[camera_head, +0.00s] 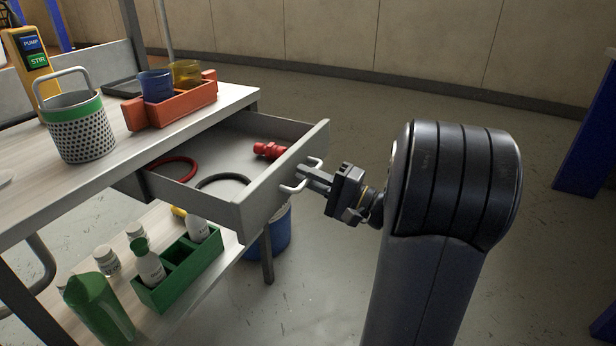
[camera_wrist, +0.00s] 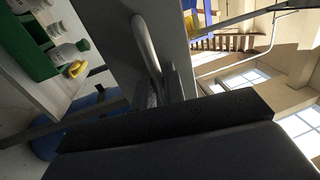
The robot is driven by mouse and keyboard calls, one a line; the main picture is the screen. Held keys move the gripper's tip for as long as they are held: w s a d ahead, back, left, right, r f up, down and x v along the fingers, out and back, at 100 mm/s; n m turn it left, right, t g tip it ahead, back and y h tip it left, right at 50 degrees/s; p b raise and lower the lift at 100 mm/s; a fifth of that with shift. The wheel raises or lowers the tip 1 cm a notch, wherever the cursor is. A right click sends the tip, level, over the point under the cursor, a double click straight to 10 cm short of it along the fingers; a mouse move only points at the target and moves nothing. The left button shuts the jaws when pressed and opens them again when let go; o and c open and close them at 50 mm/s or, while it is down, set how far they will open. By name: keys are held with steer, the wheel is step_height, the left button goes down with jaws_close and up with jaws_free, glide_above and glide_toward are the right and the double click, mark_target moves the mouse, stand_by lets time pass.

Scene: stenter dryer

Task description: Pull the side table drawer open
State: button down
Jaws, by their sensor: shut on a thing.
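The side table drawer (camera_head: 262,202) is grey and stands pulled well out from under the table top (camera_head: 236,97). Its inside shows a red fitting (camera_head: 268,150), a red ring (camera_head: 174,166) and a dark ring (camera_head: 222,178). My gripper (camera_head: 306,174) is at the drawer front, shut on the pale bar handle (camera_head: 293,188). In the wrist view the handle (camera_wrist: 147,42) runs down to the fingers (camera_wrist: 172,86), and the drawer front (camera_wrist: 172,30) fills the upper middle. The fingertips are partly hidden there.
An orange tray (camera_head: 186,110) with a blue cup and an amber cup stands on the table, beside a perforated basket (camera_head: 82,132). Below are a green bottle caddy (camera_head: 172,288) and a blue bucket (camera_head: 277,230). Open floor (camera_head: 318,275) lies in front of the drawer.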

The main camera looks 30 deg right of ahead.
steer(key=c, duration=1.9)
jaws_free()
steer(key=p+v, duration=0.1)
steer(key=v, duration=0.9)
steer(key=shift+s+d+f+p, duration=0.1)
steer(key=shift+s+d+p, duration=0.15)
steer(key=shift+p, duration=0.1)
steer(key=b+x, duration=0.1)
steer(key=x, duration=1)
steer(key=shift+b, duration=0.3)
steer(key=shift+s+f, duration=0.1)
steer(key=shift+s, duration=0.05)
